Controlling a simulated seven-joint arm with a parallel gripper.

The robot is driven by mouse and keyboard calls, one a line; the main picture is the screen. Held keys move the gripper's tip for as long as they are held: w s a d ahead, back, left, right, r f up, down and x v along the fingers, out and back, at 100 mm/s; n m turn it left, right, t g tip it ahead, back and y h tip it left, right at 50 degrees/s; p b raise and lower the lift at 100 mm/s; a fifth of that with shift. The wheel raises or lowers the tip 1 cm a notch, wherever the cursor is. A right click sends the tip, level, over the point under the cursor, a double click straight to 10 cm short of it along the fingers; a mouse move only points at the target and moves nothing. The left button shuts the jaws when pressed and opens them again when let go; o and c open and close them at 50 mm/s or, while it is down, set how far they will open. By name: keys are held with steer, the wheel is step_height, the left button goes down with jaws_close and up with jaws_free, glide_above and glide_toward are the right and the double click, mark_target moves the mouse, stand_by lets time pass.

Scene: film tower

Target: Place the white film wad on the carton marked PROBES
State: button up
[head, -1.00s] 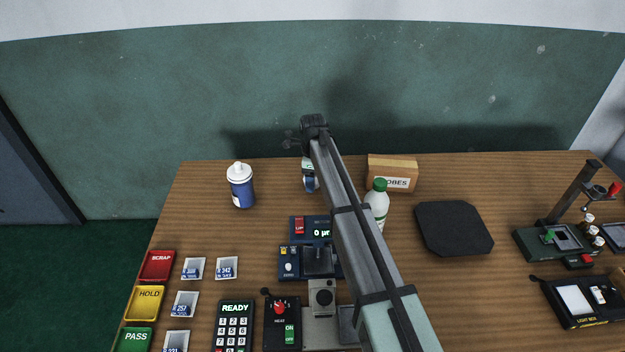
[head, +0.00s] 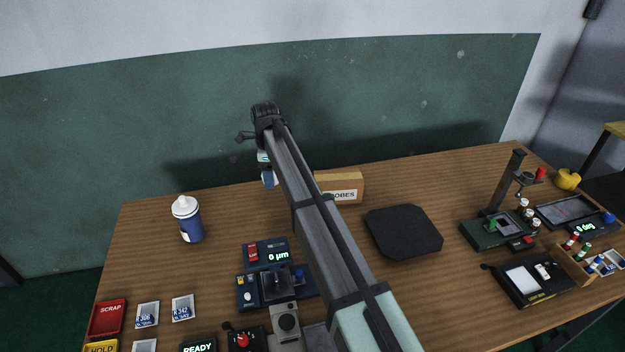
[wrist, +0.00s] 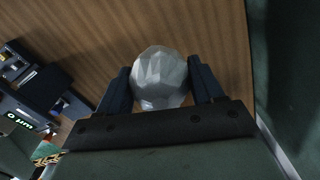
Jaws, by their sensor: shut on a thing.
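My gripper (wrist: 160,88) is shut on the white film wad (wrist: 158,75), a faceted whitish lump between its two fingers in the wrist view. Wood tabletop shows beneath and beyond it. In the head view my gripper (head: 267,178) is mostly hidden behind my arm, near the table's back edge, and the wad cannot be made out. The tan carton (head: 348,181) stands at the back edge, right of my arm. Its label shows "OBES", with the first letters hidden by my arm. The gripper is to the left of the carton and apart from it.
A blue bottle with a white cap (head: 187,220) stands at left. A black octagonal pad (head: 404,232) lies right of my arm. A gauge reading 0 µm (head: 267,254) sits in front. A stand with a green-based device (head: 497,228) is farther right. The green wall (head: 400,100) rises behind the table.

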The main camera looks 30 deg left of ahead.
steer(key=w+d+r+m, duration=0.1)
steer(key=w+d+r, duration=0.2)
steer(key=w+d, duration=0.35)
steer(key=w+d+r+m, duration=0.1)
steer(key=w+d+r, duration=0.2)
steer(key=w+d, duration=0.3)
step_height(320, 180, up, 2)
steer(key=n, duration=0.1)
glide_above(338, 176)
steer(key=shift+s+d+f, duration=0.1)
steer(key=shift+f, duration=4.5)
steer(key=shift+f, duration=0.15)
steer(key=o, duration=1)
step_height(338, 176, up, 12)
steer(key=shift+r, duration=0.2)
